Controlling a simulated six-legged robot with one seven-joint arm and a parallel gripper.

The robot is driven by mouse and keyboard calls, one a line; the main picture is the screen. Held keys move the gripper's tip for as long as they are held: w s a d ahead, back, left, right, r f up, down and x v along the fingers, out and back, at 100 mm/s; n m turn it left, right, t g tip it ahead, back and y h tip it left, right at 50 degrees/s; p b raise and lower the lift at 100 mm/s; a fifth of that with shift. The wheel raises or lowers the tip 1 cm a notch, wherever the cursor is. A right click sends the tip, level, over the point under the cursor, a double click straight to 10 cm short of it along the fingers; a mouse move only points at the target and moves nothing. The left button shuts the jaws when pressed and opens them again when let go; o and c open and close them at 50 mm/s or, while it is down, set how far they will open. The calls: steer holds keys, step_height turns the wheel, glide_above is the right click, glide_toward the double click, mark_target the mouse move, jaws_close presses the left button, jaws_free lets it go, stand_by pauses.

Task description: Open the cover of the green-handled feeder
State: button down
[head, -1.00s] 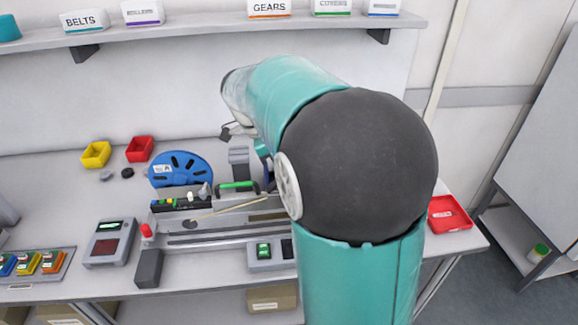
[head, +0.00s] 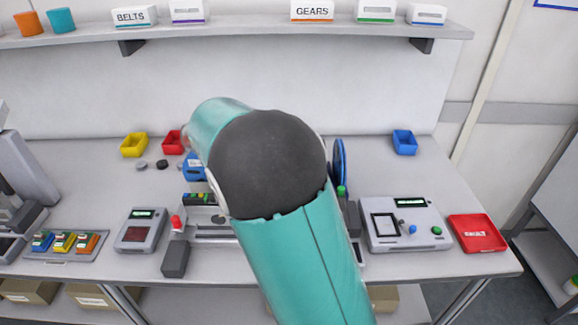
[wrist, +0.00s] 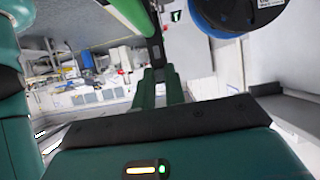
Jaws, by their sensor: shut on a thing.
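In the wrist view the green handle (wrist: 124,28) runs down from the top edge toward my gripper (wrist: 158,70). The two dark green fingers are close together at its lower end, shut on it, though the contact is small and partly hidden. A blue reel (wrist: 218,12) shows at the top right there. In the head view my arm covers the gripper and the middle of the feeder trolley (head: 215,232), so I cannot see the cover or how far it is raised.
A grey device with a screen (head: 408,224) and a red tray (head: 478,234) lie right of my arm. A small device (head: 140,231) and a rack of coloured pieces (head: 66,243) stand left. Yellow (head: 134,145) and blue (head: 404,142) bins sit behind. A shelf (head: 250,35) runs above.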

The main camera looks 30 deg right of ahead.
steer(key=shift+a, duration=0.1)
stand_by(0.4)
steer(key=c, duration=1.4)
jaws_free()
steer(key=shift+c, duration=0.2)
steer(key=shift+w+a, duration=0.1)
steer(key=v, duration=1.3)
steer(key=shift+a, duration=0.35)
steer(key=shift+w, duration=0.1)
